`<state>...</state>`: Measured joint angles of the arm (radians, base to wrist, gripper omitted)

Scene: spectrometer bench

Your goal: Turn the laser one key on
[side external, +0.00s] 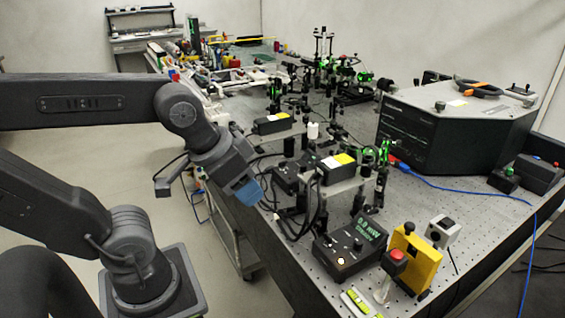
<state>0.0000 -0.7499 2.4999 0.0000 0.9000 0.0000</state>
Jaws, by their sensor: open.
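My gripper (249,192) points down and to the right at the left edge of the optical bench, with blue fingertips. It appears empty, and the gap between its fingers is hard to see from this side. A black controller box (347,254) with a lit green display reading in mW sits at the near end of the bench, right of and nearer than my gripper. A small bright round spot (341,261) shows on its front face. I cannot make out which part is the laser one key. My gripper is apart from the controller.
A yellow box (412,258) and a red button on a post (397,256) stand right of the controller. Black laser heads (337,168) on mounts and hanging cables crowd the bench beside my gripper. A large black spectrometer (450,125) stands behind.

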